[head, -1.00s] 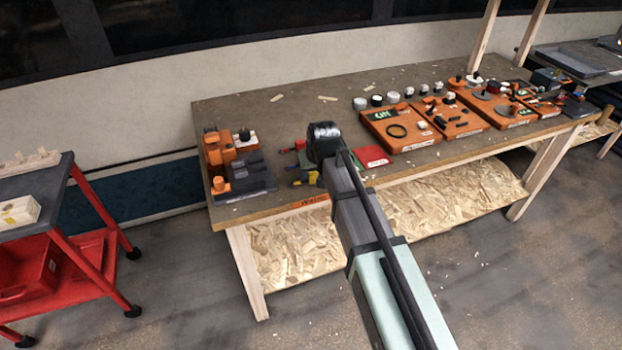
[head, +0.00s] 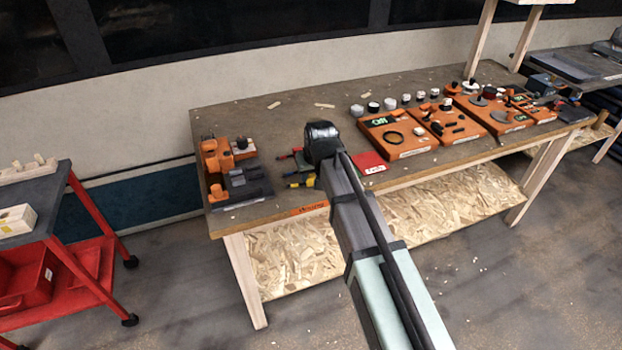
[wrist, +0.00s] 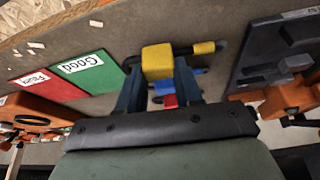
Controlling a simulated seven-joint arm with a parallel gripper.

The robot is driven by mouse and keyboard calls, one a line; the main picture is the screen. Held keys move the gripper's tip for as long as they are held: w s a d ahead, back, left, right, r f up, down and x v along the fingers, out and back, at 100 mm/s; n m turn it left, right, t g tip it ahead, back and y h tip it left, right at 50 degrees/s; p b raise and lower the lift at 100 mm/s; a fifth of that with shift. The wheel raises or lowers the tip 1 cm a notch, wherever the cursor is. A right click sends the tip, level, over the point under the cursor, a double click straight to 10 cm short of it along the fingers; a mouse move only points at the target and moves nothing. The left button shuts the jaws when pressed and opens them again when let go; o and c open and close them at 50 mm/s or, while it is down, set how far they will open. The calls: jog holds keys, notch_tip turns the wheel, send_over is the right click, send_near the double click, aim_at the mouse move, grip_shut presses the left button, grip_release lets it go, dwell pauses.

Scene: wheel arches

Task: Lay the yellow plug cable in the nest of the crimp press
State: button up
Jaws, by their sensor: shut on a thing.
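The yellow plug cable's yellow plug (wrist: 157,60) sits between the fingers of my gripper (wrist: 158,84) in the wrist view, and the gripper is shut on it. A dark lead runs right from it to a smaller yellow end (wrist: 204,47). In the head view yellow (head: 301,183) shows just left of my gripper (head: 322,142), whose fingers are hidden there. What looks like the crimp press, dark grey (head: 248,184) with orange parts, stands left of my gripper. It also shows at right in the wrist view (wrist: 257,62). I cannot make out its nest clearly.
Blue (wrist: 190,72) and red (wrist: 170,100) plugs lie close behind the yellow one. A green "Good" mat (wrist: 90,70) and a red mat (head: 371,162) lie beside my gripper. Bare bench top lies behind my gripper.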

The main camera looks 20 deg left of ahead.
aim_at(310, 176)
notch_tip(310, 176, up, 7)
jog(key=shift+r, duration=0.1)
jog(key=shift+s+a+r, duration=0.1)
jog(key=shift+a+r, duration=0.05)
jog(key=shift+r, duration=0.1)
jog(key=s+a+f, duration=0.1)
jog(key=a, duration=0.8)
jog(key=s+a+f+n, duration=0.1)
jog(key=a, duration=0.8)
jog(key=shift+s+a+f, duration=0.2)
jog(key=shift+a+f, duration=0.05)
jog(key=shift+f, duration=0.1)
jog(key=shift+f, duration=0.1)
jog(key=shift+f, duration=2.55)
